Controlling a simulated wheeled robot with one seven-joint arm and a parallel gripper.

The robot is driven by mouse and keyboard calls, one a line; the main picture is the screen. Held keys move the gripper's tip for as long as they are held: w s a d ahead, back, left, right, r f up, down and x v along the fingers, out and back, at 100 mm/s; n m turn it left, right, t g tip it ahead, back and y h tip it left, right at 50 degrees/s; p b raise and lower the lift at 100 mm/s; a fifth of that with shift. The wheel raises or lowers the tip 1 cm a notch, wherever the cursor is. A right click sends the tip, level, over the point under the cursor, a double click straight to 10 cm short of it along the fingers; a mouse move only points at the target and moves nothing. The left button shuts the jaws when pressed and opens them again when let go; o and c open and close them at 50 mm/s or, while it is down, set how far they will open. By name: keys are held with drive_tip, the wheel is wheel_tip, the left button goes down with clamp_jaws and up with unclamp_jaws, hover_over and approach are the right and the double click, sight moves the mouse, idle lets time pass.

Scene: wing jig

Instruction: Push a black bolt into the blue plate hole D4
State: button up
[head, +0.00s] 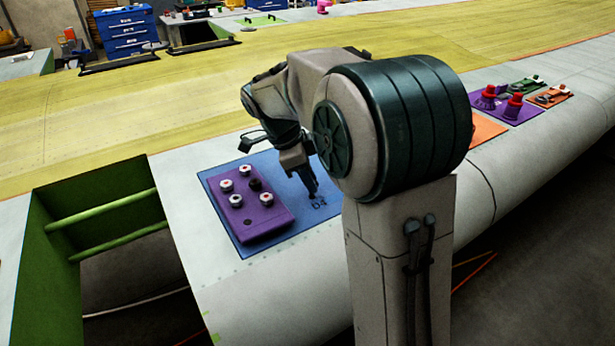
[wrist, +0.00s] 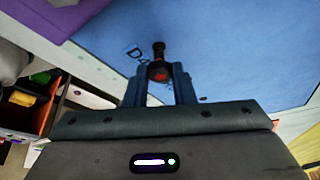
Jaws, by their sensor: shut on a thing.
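The blue plate (head: 262,166) lies on the pale wing surface; it also fills much of the wrist view (wrist: 225,45). My gripper (head: 313,192) is low over the plate's right part, beside a dark label that I cannot read fully. In the wrist view my gripper (wrist: 158,82) is shut on a black bolt (wrist: 158,50) with a red patch at its near end. The bolt points away from me toward the plate. A letter D shows just left of it. I cannot see hole D4 or tell whether the bolt touches the plate.
A purple block (head: 262,215) with several white-and-red capped pieces and one black piece stands on the plate's left part. An open green bay (head: 95,205) lies left of the plate. Purple and orange plates with red-topped parts (head: 515,105) lie at the right, beyond my arm.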

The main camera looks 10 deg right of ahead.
drive_tip(key=shift+f, duration=0.15)
drive_tip(key=shift+f+b, duration=1.05)
drive_tip(key=o, duration=1)
drive_tip(key=shift+o, duration=0.2)
drive_tip(key=shift+r, duration=0.15)
drive_tip(key=s+v, duration=0.1)
drive_tip(key=v, duration=1.2)
drive_tip(key=shift+w+a+r, duration=0.15)
drive_tip(key=shift+w+r, duration=0.1)
drive_tip(key=shift+w, duration=0.25)
